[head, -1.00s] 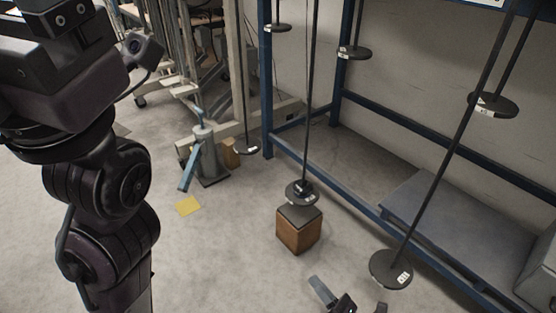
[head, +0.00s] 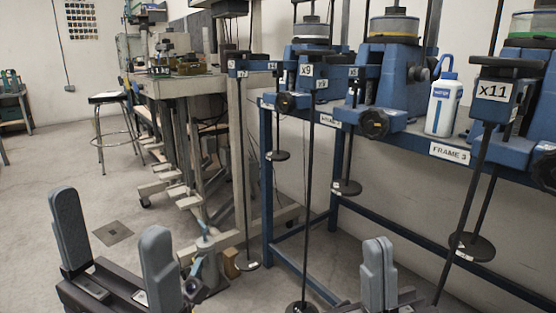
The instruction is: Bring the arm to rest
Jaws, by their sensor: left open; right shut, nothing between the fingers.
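My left gripper (head: 115,245) is in the lower left of the head view, its two grey fingers pointing up and set wide apart. Nothing is between them. My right gripper (head: 378,272) is at the bottom, right of centre, its two grey fingers together with nothing held. Both stand in front of the blue lever frame (head: 266,190). The arm links behind the grippers are mostly below the picture's edge.
Lever units with x9 (head: 307,71) and x11 (head: 494,91) labels sit along the frame's top. A white bottle (head: 443,106) stands between units. Weight hangers (head: 472,247) hang below. A stool (head: 112,125) stands at the left; open floor (head: 60,160) lies before it.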

